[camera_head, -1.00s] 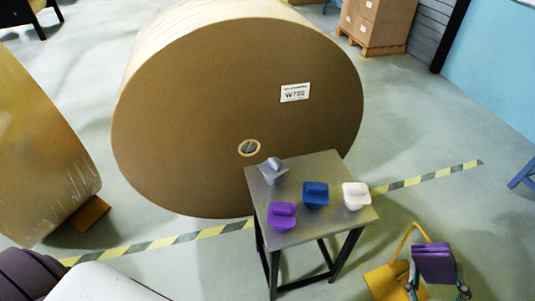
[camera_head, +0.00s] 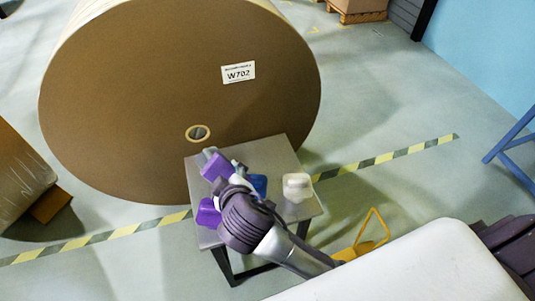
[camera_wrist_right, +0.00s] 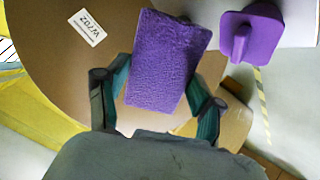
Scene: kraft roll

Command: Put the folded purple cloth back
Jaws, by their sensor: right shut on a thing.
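The folded purple cloth (camera_head: 214,166) is in my right gripper (camera_head: 226,176), held above the left part of the small metal-topped table (camera_head: 278,150). In the right wrist view the cloth (camera_wrist_right: 168,58) is a fuzzy purple block with the fingers of my gripper (camera_wrist_right: 160,88) on both sides of it. A purple holder-like piece with a raised top (camera_head: 208,212) sits on the table's front left; it also shows in the wrist view (camera_wrist_right: 264,32), apart from the cloth. My left gripper is out of view.
A blue piece (camera_head: 259,184), partly hidden by my gripper, and a white piece (camera_head: 297,187) stand on the table. A grey piece (camera_head: 209,152) is mostly hidden behind the cloth. A huge brown paper roll (camera_head: 150,90) stands just behind. A yellow frame (camera_head: 372,235) is at right.

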